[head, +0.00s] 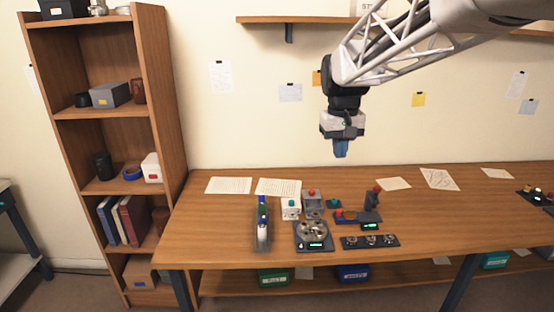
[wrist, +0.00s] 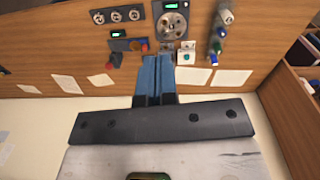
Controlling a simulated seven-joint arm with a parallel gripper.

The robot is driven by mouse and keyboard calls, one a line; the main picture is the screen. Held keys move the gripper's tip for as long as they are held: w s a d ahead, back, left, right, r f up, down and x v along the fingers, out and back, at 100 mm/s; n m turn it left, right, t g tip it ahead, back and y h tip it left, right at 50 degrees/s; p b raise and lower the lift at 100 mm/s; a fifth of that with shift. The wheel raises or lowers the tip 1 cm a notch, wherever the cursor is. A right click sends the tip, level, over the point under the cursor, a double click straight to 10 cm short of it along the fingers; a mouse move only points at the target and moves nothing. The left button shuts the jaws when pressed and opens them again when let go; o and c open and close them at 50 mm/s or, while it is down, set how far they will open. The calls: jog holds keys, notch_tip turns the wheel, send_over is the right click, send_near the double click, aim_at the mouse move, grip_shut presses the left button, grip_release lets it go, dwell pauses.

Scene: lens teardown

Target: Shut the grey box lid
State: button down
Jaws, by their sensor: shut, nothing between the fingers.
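A small grey box (head: 313,207) stands at the middle of the wooden table, with a red knob at its top. At this size I cannot tell how its lid stands. Another grey box (head: 110,94) with a yellow label sits on a shelf of the bookcase at the left; its lid is also not clear. My gripper (head: 341,152) has blue fingers, is shut and empty, and hangs well above the back of the table, touching nothing. In the wrist view the blue fingers (wrist: 155,68) point toward the table items and partly cover that area.
A white box (head: 291,208) with a green knob stands left of the table's grey box. A tray of bottles (head: 263,230), a round dark fixture (head: 313,236) and a dark three-part strip (head: 370,241) lie close around. The table's right middle is mostly clear.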

jog(key=w+f+g, duration=0.1)
jog(key=w+f, duration=0.1)
jog(key=w, duration=1.4)
jog(key=n+g, duration=0.1)
jog(key=g, duration=0.1)
send_over(312, 192)
jog(key=w+a, duration=0.2)
jog(key=w, duration=0.1)
notch_tip(312, 192, down, 13)
jog(key=w+f+n+g, duration=0.1)
jog(key=w+f, duration=0.8)
jog(key=f, duration=0.3)
jog(key=shift+w+a+h, duration=0.15)
jog(key=shift+a+h, duration=0.25)
jog(key=x, duration=0.9)
jog(key=shift+s+f, duration=0.25)
jog(key=shift+s, duration=0.05)
jog(key=shift+s+d+f, duration=0.15)
jog(key=shift+s, duration=0.2)
jog(key=shift+s+d, duration=0.2)
jog(key=shift+s, duration=0.65)
jog(key=shift+s+d, duration=0.2)
jog(key=shift+s, duration=0.65)
